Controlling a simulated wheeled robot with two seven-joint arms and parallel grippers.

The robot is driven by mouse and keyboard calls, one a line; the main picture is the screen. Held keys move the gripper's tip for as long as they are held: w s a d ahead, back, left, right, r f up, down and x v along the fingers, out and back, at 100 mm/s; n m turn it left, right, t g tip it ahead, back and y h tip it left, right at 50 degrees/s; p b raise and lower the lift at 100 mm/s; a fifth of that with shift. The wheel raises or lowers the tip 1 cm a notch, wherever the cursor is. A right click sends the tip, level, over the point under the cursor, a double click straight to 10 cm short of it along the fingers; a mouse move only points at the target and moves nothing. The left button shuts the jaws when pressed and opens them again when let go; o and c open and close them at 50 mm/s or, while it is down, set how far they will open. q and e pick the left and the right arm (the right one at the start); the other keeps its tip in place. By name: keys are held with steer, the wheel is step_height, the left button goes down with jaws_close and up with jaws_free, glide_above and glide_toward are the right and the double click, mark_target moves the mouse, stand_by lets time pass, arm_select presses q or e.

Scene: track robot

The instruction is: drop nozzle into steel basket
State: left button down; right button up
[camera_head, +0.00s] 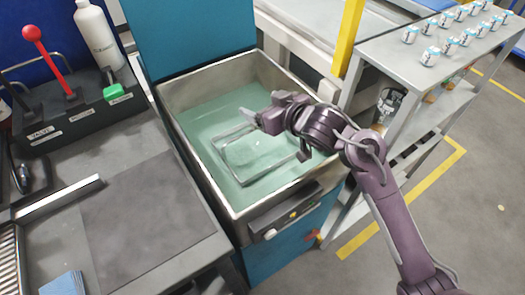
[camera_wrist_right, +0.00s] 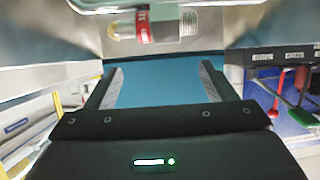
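The steel basket is a wire frame (camera_head: 222,157) inside the basin of green liquid in the head view. My right gripper (camera_head: 262,120) is over the basin, its fingers pointing left above the basket. In the right wrist view its two fingers (camera_wrist_right: 160,78) stand wide apart with nothing between them. The nozzle (camera_wrist_right: 155,25), metallic with a red band and a threaded end, shows beyond the fingertips at the top of that view, apart from both fingers. I cannot make out the nozzle in the head view. My left gripper is not in view.
The basin's steel rim (camera_head: 228,207) surrounds the liquid, with a raised blue panel (camera_head: 195,30) behind. A metal shelf (camera_head: 440,65) with several small cans stands at right.

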steer(key=shift+o, duration=1.2)
step_height(320, 180, up, 20)
steer(key=p, duration=0.7)
steer(key=shift+f, duration=0.1)
